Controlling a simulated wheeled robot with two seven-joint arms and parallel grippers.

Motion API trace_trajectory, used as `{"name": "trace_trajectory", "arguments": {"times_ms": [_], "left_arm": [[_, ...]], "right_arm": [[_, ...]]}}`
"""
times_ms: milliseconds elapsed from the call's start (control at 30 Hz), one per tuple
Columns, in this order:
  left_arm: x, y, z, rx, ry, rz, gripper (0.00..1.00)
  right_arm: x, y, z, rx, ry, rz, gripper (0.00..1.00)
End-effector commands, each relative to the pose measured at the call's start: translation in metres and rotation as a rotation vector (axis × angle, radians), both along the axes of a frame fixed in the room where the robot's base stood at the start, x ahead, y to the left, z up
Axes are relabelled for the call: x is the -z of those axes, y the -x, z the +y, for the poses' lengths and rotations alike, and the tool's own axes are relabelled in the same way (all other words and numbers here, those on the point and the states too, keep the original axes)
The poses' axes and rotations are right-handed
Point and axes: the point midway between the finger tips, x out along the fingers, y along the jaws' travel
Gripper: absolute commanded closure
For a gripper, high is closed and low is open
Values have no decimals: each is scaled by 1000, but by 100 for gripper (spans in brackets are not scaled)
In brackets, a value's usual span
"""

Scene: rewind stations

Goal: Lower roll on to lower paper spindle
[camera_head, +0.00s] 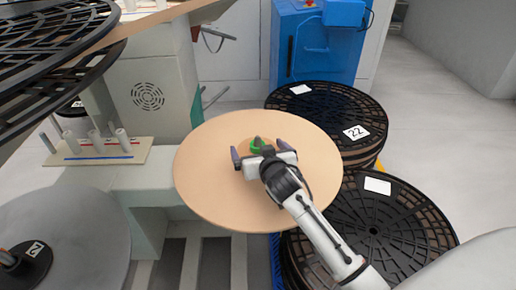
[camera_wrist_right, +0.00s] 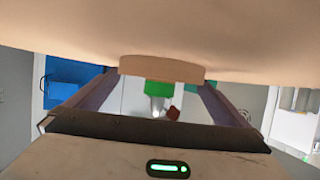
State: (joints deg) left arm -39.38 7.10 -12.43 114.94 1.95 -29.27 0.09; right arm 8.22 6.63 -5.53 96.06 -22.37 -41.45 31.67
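A large tan paper roll (camera_head: 215,195) shows as a wide disc in the middle of the head view. In the right wrist view its broad tan face (camera_wrist_right: 160,28) fills the top. My right gripper (camera_head: 259,151) is at the disc's centre. Its two fingers lie along the sides of the tan core (camera_wrist_right: 161,68) and appear shut on it; exact contact is hard to see. A green piece (camera_head: 256,145) sits at the core, and it also shows between the fingers in the wrist view (camera_wrist_right: 172,96). I cannot make out the lower spindle for certain. My left gripper is not in view.
Stacked black slotted discs stand at right, one labelled 22 (camera_head: 333,105), another below it (camera_head: 380,225). A blue cabinet (camera_head: 315,45) is behind. A pale machine (camera_head: 150,90), a pegged plate (camera_head: 97,150) and a grey disc (camera_head: 80,225) are at left. Black discs (camera_head: 60,40) overhang top left.

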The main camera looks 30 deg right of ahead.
Motion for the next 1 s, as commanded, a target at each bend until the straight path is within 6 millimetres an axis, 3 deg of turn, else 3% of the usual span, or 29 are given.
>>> {"name": "trace_trajectory", "arguments": {"times_ms": [267, 700, 1000], "left_arm": [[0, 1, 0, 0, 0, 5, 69], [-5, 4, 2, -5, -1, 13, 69], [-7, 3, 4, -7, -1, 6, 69]], "right_arm": [[-4, 5, 1, -1, 0, 0, 0], [-37, 81, 21, 1, -2, 1, 0], [-48, 107, 27, 1, 1, 0, 0]]}}
